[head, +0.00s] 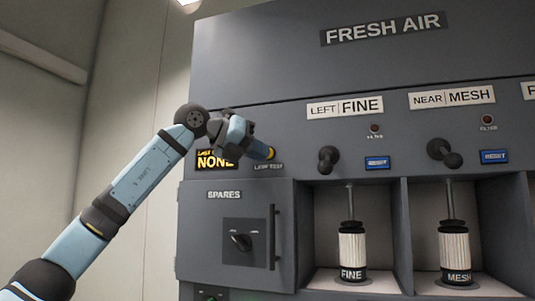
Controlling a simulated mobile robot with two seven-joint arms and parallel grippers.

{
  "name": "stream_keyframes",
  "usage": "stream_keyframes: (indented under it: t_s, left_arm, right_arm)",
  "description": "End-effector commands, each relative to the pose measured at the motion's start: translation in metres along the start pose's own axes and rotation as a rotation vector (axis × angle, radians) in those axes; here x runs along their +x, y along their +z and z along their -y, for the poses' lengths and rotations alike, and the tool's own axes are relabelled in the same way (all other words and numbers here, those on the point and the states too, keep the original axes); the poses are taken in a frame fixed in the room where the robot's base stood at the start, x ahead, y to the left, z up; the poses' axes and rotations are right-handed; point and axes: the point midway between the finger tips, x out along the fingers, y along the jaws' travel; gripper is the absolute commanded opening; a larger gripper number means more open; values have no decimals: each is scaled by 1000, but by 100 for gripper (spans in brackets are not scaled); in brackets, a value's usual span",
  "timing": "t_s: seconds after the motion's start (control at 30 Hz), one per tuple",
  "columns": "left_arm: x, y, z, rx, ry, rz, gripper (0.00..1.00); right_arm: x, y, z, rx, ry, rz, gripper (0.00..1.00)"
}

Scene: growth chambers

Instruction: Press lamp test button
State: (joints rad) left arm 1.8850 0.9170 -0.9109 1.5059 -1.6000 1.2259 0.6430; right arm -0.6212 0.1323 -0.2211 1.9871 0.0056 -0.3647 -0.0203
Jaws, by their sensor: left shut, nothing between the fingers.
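The lamp test button (271,153) shows as a small yellow piece just above the LAMP TEST label (269,166) on the grey cabinet front. My left gripper (262,149) comes in from the left, shut and empty, with its tips at the button and partly covering it. I cannot tell whether the tips touch the button or whether it is pressed in. My right gripper is not in view.
A display reading NONE (216,161) is partly behind my left wrist. The SPARES door (225,215) has a knob and bar handle. Black knobs (328,160) stick out to the right, near blue RESET buttons (377,163). FINE (352,250) and MESH (455,250) filters stand in bays below.

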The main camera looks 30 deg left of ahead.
Motion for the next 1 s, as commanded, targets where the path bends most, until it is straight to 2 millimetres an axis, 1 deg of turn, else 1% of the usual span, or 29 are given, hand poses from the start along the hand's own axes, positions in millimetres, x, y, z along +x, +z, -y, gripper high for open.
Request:
stream_keyframes:
  t_s: [0.3,1.0]
  left_arm:
    - [6,5,-4,0,0,-1,0]
    - [9,7,-6,0,0,0,0]
  right_arm:
    - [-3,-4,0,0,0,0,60]
    - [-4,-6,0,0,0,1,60]
